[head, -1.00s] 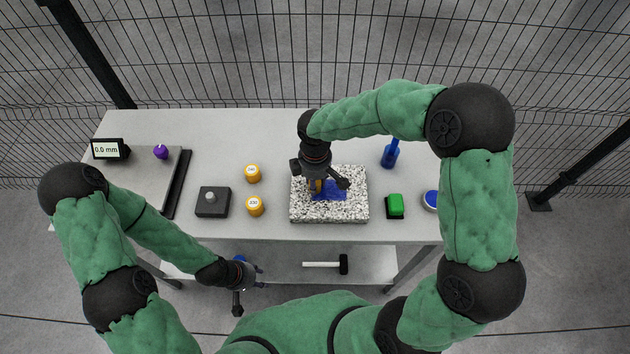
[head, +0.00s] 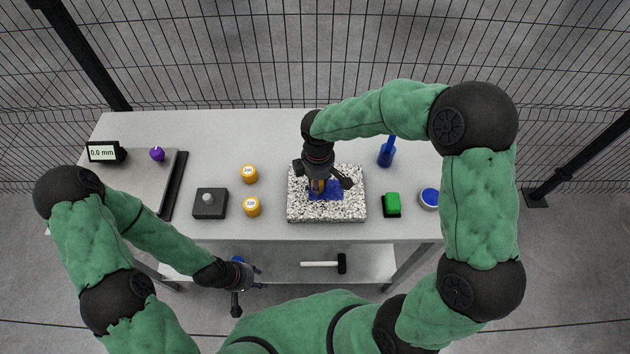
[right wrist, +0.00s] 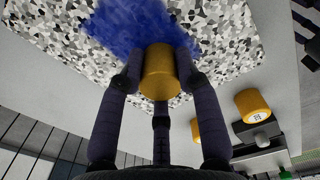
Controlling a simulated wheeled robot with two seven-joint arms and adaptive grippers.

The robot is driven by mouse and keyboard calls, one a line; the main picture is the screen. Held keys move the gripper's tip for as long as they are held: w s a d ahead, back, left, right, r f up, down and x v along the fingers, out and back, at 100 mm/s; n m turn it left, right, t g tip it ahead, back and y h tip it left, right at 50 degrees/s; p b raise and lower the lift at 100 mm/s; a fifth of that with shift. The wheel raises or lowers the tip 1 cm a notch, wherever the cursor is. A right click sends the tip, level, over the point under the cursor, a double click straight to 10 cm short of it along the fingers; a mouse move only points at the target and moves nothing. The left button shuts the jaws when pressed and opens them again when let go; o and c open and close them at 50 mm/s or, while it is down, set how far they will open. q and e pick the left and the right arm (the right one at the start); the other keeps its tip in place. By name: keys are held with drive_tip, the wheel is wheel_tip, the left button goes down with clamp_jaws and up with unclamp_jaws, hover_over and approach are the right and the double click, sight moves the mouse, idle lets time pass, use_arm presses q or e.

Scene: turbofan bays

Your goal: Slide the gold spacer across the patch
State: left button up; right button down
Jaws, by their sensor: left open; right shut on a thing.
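The gold spacer (right wrist: 161,72) is a short gold cylinder held between the fingers of my right gripper (right wrist: 160,80) in the right wrist view. It is over the blue patch (right wrist: 140,25) on the speckled granite plate (head: 345,211); I cannot tell whether it touches. In the head view the right gripper (head: 320,184) comes down over the patch and mostly hides the spacer. The patch also shows beside it in the head view (head: 331,191). My left gripper (head: 246,284) is open and empty, in front of the table's front edge.
A green block (head: 392,204), a blue-topped round tin (head: 430,197) and a blue bottle (head: 387,153) stand right. A display reading 0.0 mm (head: 103,152) is far left. A hammer (head: 325,264) lies on the lower shelf.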

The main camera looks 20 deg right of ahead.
sight(340, 189)
drive_tip(key=shift+s+d, duration=0.25)
drive_tip(key=shift+d, duration=0.45)
drive_tip(key=shift+s+d, duration=0.2)
drive_tip(key=shift+d, duration=0.5)
idle(0.8)
drive_tip(key=shift+s+d, duration=0.1)
drive_tip(key=shift+d, duration=0.2)
drive_tip(key=shift+s+d+p, duration=0.2)
drive_tip(key=shift+d+p, duration=0.05)
drive_tip(key=shift+d, duration=0.45)
drive_tip(key=shift+s+d+p, duration=0.2)
drive_tip(key=shift+d, duration=0.45)
idle(0.3)
drive_tip(key=shift+c, duration=1.9)
unclamp_jaws()
drive_tip(key=shift+r, duration=0.1)
wheel_tip(340, 189, up, 7)
drive_tip(key=p, duration=0.5)
drive_tip(key=shift+p, duration=0.4)
